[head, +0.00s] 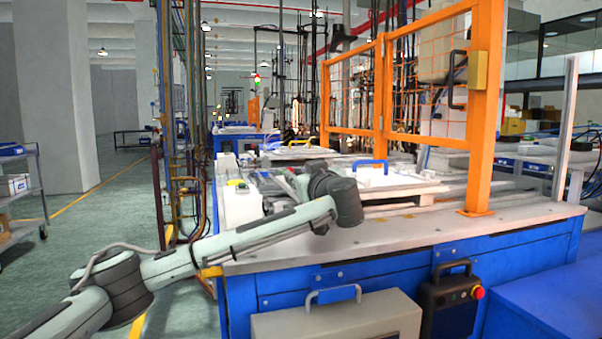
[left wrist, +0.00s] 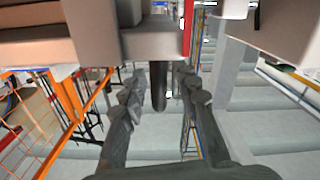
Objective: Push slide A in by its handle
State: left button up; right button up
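In the left wrist view a dark rounded handle (left wrist: 159,90) sticks out from a pale grey block (left wrist: 165,42). My left gripper (left wrist: 158,94) is open, its two fingers on either side of the handle with gaps visible. I see no label, so I cannot tell for sure that this is slide A's handle. In the head view my left arm reaches over the blue bench, and its wrist bends back toward the white machine parts (head: 240,205) at the bench's left end. The gripper there is small and mostly hidden behind the wrist. My right gripper is not in view.
An orange mesh guard (head: 481,110) stands on the bench at right. A tray with a blue handle (head: 370,163) lies behind my wrist. A grey case (head: 340,318) and a black box with a red button (head: 450,303) are in front. The bench top's front is clear.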

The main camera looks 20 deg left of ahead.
pick_arm(q)
grip_shut()
dwell(0.5)
